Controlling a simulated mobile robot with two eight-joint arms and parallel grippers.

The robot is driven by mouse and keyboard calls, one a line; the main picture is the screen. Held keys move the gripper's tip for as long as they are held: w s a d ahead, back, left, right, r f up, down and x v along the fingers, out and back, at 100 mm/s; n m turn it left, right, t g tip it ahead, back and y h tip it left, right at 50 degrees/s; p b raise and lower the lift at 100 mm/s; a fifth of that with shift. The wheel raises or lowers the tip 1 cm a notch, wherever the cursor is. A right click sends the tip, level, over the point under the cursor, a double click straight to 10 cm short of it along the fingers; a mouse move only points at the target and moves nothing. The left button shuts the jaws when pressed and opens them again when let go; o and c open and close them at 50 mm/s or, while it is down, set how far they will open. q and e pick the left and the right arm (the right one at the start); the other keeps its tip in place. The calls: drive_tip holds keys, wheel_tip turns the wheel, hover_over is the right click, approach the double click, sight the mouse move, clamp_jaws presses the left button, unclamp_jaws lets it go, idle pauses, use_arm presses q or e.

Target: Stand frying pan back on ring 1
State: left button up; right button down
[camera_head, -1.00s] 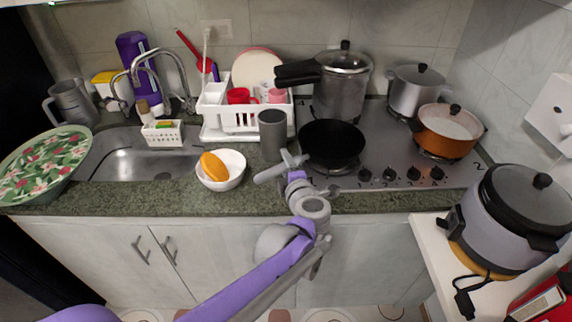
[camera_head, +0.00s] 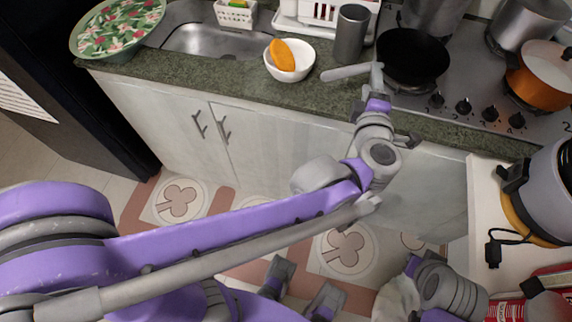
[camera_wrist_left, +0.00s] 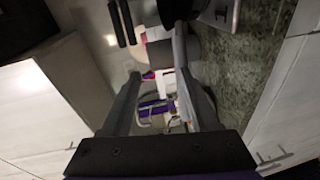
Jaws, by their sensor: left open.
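The black frying pan (camera_head: 413,57) is at the front left of the steel hob, over the front-left burner; I cannot tell whether it sits flat. Its handle is not clearly visible.
A grey cup (camera_head: 351,34) and a white bowl (camera_head: 290,64) with an orange item stand left of the pan. An orange pot (camera_head: 541,76) and a steel pot (camera_head: 526,24) are on the hob's right. A cooker (camera_head: 553,190) stands at the right. Control knobs line the hob front.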

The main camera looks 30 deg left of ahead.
use_arm(q)
drive_tip(key=s+d+f+m+h, duration=0.15)
drive_tip(key=s+m+h, duration=0.35)
drive_tip(key=m+h, duration=0.75)
drive_tip(key=s+a+f+m+g+y, duration=0.3)
drive_tip(key=s+a+f+m+g, duration=0.1)
drive_tip(key=s+f, duration=0.4)
drive_tip(key=s+a+f+m+g+y, duration=0.4)
drive_tip(key=s+a+f+g, duration=0.2)
drive_tip(key=s+f, duration=0.3)
drive_tip(key=shift+s+a+f+g, duration=0.3)
drive_tip(key=shift+s+a, duration=0.6)
drive_tip(key=shift+s, duration=0.15)
wheel_tip(320, 180, up, 7)
drive_tip(key=w+p, duration=0.1)
drive_tip(key=p, duration=0.5)
drive_tip(key=shift+f, duration=0.15)
